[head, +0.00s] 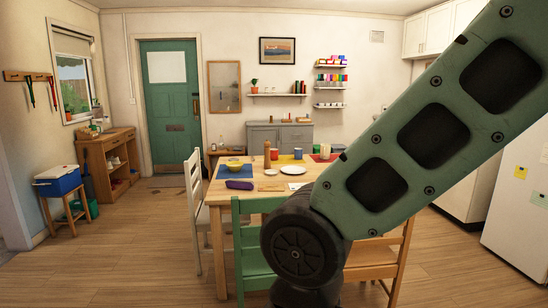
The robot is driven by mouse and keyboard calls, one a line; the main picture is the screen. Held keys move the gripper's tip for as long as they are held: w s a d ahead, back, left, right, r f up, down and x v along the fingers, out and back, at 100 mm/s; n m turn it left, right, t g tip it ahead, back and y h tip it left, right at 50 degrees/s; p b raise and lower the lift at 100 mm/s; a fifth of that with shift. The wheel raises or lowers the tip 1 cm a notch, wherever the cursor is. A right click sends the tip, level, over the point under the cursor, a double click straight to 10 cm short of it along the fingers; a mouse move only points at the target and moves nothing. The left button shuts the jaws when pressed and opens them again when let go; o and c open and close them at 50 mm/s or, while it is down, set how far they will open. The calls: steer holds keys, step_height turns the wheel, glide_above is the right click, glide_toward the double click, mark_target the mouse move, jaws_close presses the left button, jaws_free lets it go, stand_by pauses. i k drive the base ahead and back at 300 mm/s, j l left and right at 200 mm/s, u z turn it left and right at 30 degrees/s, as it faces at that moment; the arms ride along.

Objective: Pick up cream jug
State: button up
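I cannot make out a cream jug for certain. A small pale upright item (325,150) stands near the back right of the wooden dining table (219,197), partly behind my arm; it is too small to identify. My arm fills the right side of the head view, with a dark joint at the bottom centre. My gripper is outside the view. My arm hides the right part of the table.
The table holds a yellow bowl (235,165), a purple item (239,185), a wooden mill (267,155), a white plate (293,170) and cups. A green chair (247,250) and white chair (194,190) stand close.

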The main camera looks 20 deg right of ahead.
mark_target(324, 148)
steer(key=z, duration=1)
steer(key=i+l+z, duration=0.75)
steer(key=i, duration=0.2)
steer(key=i+z, duration=0.75)
steer(key=i, duration=1.1)
steer(key=i+l, duration=0.15)
steer(key=i, duration=0.65)
steer(key=i+j+u, duration=0.15)
steer(key=i+u, duration=0.8)
steer(key=i+l+u, duration=0.1)
steer(key=i+u, duration=1.3)
steer(key=i+l+u, duration=0.9)
steer(key=k+j, duration=0.05)
steer(key=j, duration=0.05)
